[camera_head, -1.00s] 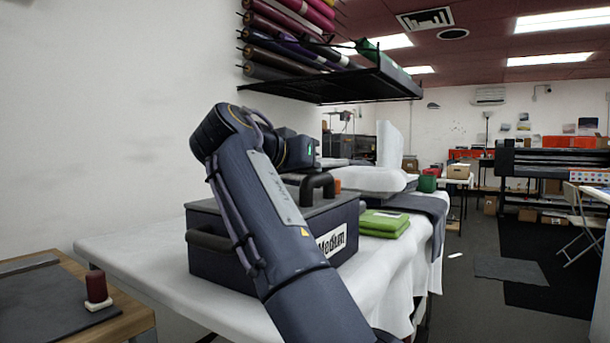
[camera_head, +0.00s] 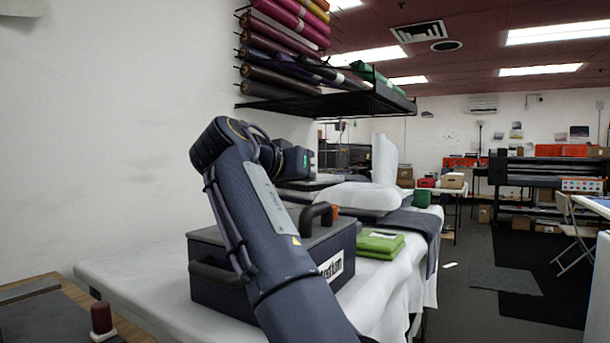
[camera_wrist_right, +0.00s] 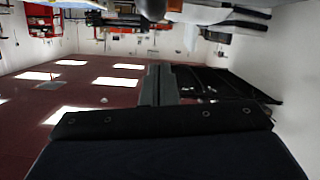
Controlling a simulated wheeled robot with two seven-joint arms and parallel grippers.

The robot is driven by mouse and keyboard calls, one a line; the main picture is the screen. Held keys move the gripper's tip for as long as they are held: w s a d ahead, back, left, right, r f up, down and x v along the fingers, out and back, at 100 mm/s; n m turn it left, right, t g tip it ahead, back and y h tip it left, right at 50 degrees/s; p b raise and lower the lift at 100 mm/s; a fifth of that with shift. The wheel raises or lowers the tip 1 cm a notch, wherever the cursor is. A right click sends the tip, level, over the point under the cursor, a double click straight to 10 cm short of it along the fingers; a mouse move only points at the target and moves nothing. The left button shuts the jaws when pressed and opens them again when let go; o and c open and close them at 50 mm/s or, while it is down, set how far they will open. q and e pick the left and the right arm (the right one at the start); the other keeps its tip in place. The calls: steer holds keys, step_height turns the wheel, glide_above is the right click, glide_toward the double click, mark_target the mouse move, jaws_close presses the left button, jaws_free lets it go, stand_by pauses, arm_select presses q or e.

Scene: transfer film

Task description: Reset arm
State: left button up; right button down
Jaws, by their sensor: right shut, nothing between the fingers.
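My right arm rises from the bottom of the head view and bends at the elbow, pointing away over the dark toolbox. The fingers of my right gripper are hidden there. In the right wrist view my right gripper (camera_wrist_right: 160,70) is shut and empty, with its two grey fingers together. That view shows the room upside down, with nothing touching the fingers. My left arm and gripper are not in view.
The dark toolbox (camera_head: 214,299) with a black handle stands on a white-covered table (camera_head: 130,274). Green folded cloth (camera_head: 380,242) lies beside it. A black rack (camera_head: 340,103) with film rolls hangs above. A grey floor runs along the right.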

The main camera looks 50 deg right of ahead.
steer(key=v, duration=0.9)
steer(key=shift+a, duration=0.45)
